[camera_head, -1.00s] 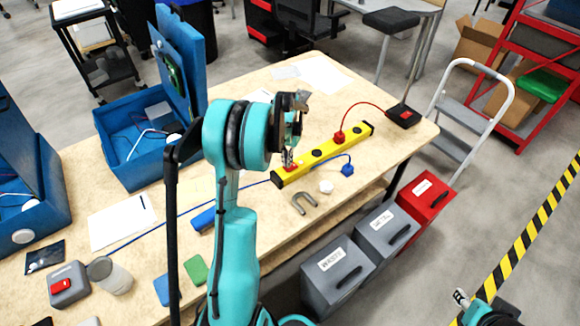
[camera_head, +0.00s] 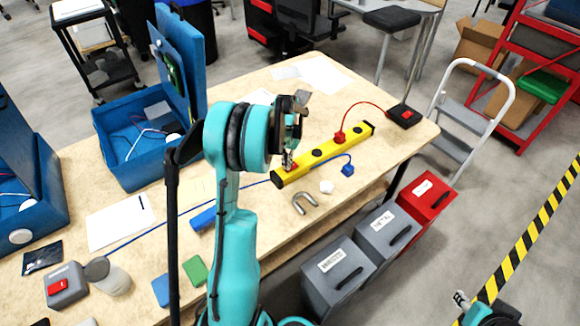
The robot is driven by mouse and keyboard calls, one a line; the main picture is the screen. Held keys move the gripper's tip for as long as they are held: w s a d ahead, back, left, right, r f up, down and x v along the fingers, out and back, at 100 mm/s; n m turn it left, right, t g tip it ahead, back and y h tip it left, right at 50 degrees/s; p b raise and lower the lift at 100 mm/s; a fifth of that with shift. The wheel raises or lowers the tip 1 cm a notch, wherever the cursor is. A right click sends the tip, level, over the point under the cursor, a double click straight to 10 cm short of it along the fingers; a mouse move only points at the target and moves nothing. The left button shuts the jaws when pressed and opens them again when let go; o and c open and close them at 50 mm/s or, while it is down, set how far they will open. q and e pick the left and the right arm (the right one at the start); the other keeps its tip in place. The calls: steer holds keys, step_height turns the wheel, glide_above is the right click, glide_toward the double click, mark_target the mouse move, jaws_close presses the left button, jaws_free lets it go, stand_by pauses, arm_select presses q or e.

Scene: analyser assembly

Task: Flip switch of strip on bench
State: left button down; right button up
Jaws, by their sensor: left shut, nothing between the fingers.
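The yellow power strip (camera_head: 326,152) lies diagonally on the wooden bench (camera_head: 385,142). A red plug (camera_head: 340,137) with a red cable sits in it, and a blue cable leaves its near-left end. My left gripper (camera_head: 288,160) points down at the near-left end of the strip. Its fingers are shut and hold nothing. The tips are at or just above the strip where the red switch is; they cover most of the switch, so I cannot tell its position or whether they touch. My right gripper (camera_head: 461,300) is far off at the bottom right, away from the bench, too small to judge.
A blue plug (camera_head: 347,170), a white round piece (camera_head: 327,187) and a grey U-shaped magnet (camera_head: 305,203) lie in front of the strip. A black box with a red button (camera_head: 404,116) stands at its far end. An open blue case (camera_head: 125,125) is at left.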

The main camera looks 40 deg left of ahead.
arm_select(q)
steer(key=shift+r+p, duration=2.3)
steer(key=shift+r, duration=1.2)
steer(key=s+d+r+m+t, duration=0.1)
steer(key=s+d+r+t, duration=0.35)
steer(key=d+r, duration=0.85)
steer(key=s+d+f+m+t+b, duration=0.1)
steer(key=s+d+f+t, duration=0.1)
steer(key=s+d, duration=1.1)
steer(key=shift+d+m+t+b, duration=0.3)
steer(key=shift+d+m+t, duration=0.05)
steer(key=shift+m, duration=0.05)
